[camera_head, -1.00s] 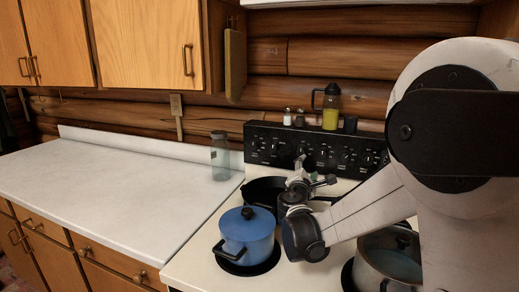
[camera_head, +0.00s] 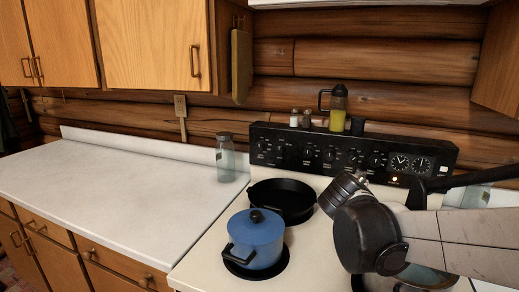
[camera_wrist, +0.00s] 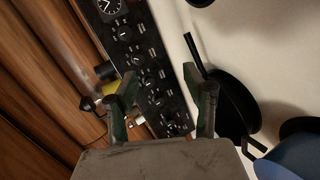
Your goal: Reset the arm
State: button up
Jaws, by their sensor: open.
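My arm reaches in from the right edge of the head view. My gripper (camera_wrist: 161,84) shows in the wrist view with its two fingers apart and nothing between them. In the head view, the wrist end of my arm (camera_head: 366,228) hangs over the right part of the stove (camera_head: 225,232); the fingertips are hard to make out there. The control panel (camera_wrist: 150,65) lies beyond the fingers in the wrist view.
A blue pot (camera_head: 256,240) stands on the front left burner, with a black skillet (camera_head: 283,199) behind it. My arm partly hides another pot (camera_head: 420,280). A glass jar (camera_head: 225,160) stands on the otherwise clear white counter (camera_head: 110,195). Bottles (camera_head: 337,108) stand above the panel.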

jog(key=s+f+m+g, duration=0.1)
jog(key=s+m, duration=0.1)
jog(key=s, duration=0.2)
jog(key=s+f+m+g+y, duration=0.1)
jog(key=s, duration=0.4)
jog(key=s+f+m+y, duration=0.1)
jog(key=s+m, duration=0.1)
jog(key=s, duration=0.2)
jog(key=shift+s+f+m+g, duration=0.2)
jog(key=shift+s+m+g, duration=0.1)
jog(key=shift+g, duration=0.1)
jog(key=s+a+f+m+g+y, duration=0.1)
jog(key=s+a+f+m+y, duration=0.1)
jog(key=s, duration=0.4)
jog(key=s+a+f+m+g+y, duration=0.1)
jog(key=s+a+f+m+y, duration=0.1)
jog(key=s, duration=0.5)
jog(key=shift+a+f+m, duration=0.4)
jog(key=shift+a+f, duration=0.3)
